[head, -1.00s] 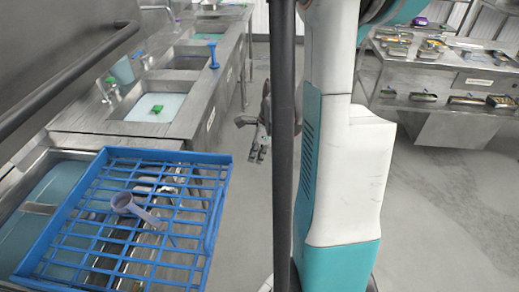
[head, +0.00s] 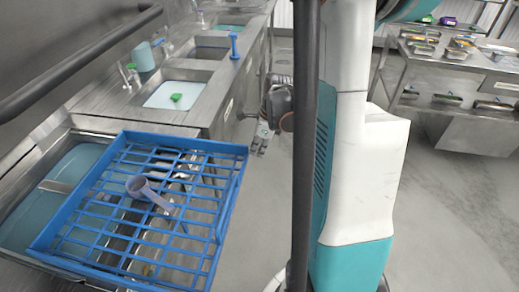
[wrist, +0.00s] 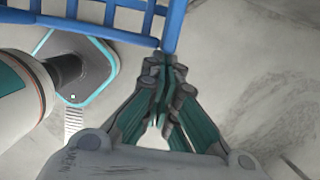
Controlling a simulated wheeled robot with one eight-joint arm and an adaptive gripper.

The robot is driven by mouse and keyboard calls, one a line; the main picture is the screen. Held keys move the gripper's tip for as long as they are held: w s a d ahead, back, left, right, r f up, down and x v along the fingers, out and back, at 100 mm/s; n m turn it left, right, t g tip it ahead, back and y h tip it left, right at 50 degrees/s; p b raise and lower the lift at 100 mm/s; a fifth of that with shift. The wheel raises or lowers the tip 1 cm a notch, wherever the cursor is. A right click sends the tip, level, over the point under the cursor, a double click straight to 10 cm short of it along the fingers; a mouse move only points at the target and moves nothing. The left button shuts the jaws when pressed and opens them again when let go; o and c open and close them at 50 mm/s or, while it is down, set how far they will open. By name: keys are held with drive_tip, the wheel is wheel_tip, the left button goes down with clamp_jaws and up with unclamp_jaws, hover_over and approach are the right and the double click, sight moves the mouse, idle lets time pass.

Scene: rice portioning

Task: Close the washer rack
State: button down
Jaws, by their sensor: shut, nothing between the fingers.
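The blue washer rack (head: 232,190) is a grid-bottomed tray in the head view, at the lower left. It sticks out from the washer over the floor on its right side. A grey-purple scoop or ladle (head: 140,187) lies in it. In the wrist view, a corner of the rack (wrist: 172,30) shows at the top. My gripper (head: 258,151) is in the head view beyond the rack's far right corner, apart from it in that picture. In the wrist view my gripper (wrist: 165,62) is shut and empty, its tips just below the rack's corner; whether they touch, I cannot tell.
A sink counter (head: 215,110) runs along the left, with a green item (head: 176,97) in one basin and a blue brush (head: 234,45) on its edge. A washer handle bar (head: 80,60) is at upper left. A steel table (head: 455,70) with trays stands at right.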

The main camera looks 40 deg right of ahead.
sight(171, 136)
drive_tip(key=w+a, duration=0.6)
drive_tip(key=w, duration=0.2)
drive_tip(key=w+a, duration=0.6)
drive_tip(key=w, duration=0.2)
drive_tip(key=w+a, duration=0.5)
drive_tip(key=w, duration=0.3)
drive_tip(key=shift+w+a, duration=0.25)
drive_tip(key=shift+a, duration=0.15)
